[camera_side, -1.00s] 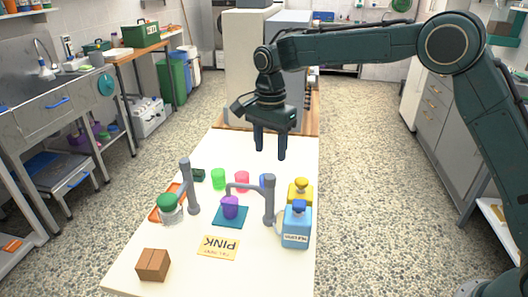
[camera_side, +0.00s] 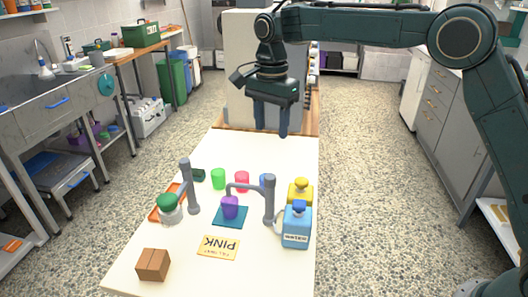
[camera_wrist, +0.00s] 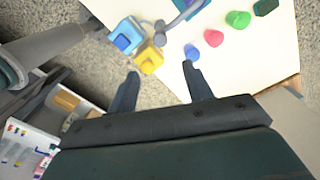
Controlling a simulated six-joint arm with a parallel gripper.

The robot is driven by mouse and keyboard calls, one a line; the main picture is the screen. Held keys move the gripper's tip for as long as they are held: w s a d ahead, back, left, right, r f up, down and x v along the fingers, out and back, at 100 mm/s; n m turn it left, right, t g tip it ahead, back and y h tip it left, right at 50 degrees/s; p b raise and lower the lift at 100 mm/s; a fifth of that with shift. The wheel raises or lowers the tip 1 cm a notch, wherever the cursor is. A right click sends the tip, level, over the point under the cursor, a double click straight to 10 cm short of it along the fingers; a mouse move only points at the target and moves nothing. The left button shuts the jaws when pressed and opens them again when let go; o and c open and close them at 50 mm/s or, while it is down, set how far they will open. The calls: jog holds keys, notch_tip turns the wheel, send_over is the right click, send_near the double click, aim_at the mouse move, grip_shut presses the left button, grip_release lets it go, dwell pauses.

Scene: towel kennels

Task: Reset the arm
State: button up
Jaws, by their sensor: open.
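My gripper (camera_side: 271,120) is open and empty, raised above the far end of the white table (camera_side: 150,215) in the side view. Its two dark fingers point down and stand apart. In the wrist view my gripper (camera_wrist: 163,72) also shows nothing between its fingers. The table below it is bare at that end. A purple cup (camera_side: 230,208) stands on a dark teal mat (camera_side: 218,220) under a grey spout, well nearer the side camera than the gripper.
Green (camera_side: 218,178), red (camera_side: 242,181) and blue (camera_side: 265,181) cups stand mid-table. Yellow (camera_side: 300,193) and blue (camera_side: 296,228) bottles are at the right edge.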

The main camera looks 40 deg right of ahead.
jog(key=s+d+r+n+t, duration=0.1)
jog(key=s+d+r+n, duration=0.3)
jog(key=s, duration=0.4)
jog(key=s+d+r+n+t, duration=0.25)
jog(key=s+d+r, duration=0.2)
jog(key=s, duration=0.35)
jog(key=s+d+f+n+t, duration=0.1)
jog(key=s+d+f+n, duration=0.1)
jog(key=s, duration=0.7)
jog(key=s+d+f+n+t, duration=0.1)
jog(key=s+d+f+n, duration=0.1)
jog(key=s+n, duration=0.4)
jog(key=s+f, duration=0.1)
jog(key=s, duration=0.3)
jog(key=shift+f, duration=0.4)
